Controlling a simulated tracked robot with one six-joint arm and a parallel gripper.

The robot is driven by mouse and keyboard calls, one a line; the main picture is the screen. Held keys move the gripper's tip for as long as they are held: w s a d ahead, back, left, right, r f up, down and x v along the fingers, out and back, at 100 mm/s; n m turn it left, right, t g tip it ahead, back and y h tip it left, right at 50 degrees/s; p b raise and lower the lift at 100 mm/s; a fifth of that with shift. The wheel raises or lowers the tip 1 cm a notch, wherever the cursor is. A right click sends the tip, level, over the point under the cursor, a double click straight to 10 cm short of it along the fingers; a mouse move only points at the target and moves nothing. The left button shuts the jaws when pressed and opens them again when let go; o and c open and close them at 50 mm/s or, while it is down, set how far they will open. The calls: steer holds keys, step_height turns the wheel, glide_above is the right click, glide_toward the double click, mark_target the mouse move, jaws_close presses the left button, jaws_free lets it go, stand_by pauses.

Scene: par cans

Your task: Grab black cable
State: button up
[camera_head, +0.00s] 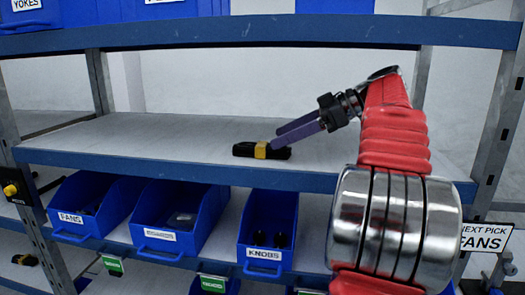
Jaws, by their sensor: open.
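A black cable bundle (243,149) with a yellow band (261,150) lies on the middle shelf of the rack. My gripper (282,139), with two flat purple fingers, reaches in from the right, angled down to the left. Its fingertips are at the right part of the bundle and overlap it in this view. I cannot tell whether they touch it or are around it. The fingers are apart. My red arm stands at the right.
The middle shelf (150,142) is otherwise clear, with a blue front edge. Another shelf (240,32) runs above it. Below are blue bins labelled FANS (92,208), a middle bin (178,217) and KNOBS (268,232). A NEXT PICK FANS sign (486,237) is at right.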

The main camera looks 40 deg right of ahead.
mark_target(263, 144)
steer(key=x, duration=0.5)
steer(key=shift+r, duration=0.1)
stand_by(0.4)
steer(key=c, duration=1.4)
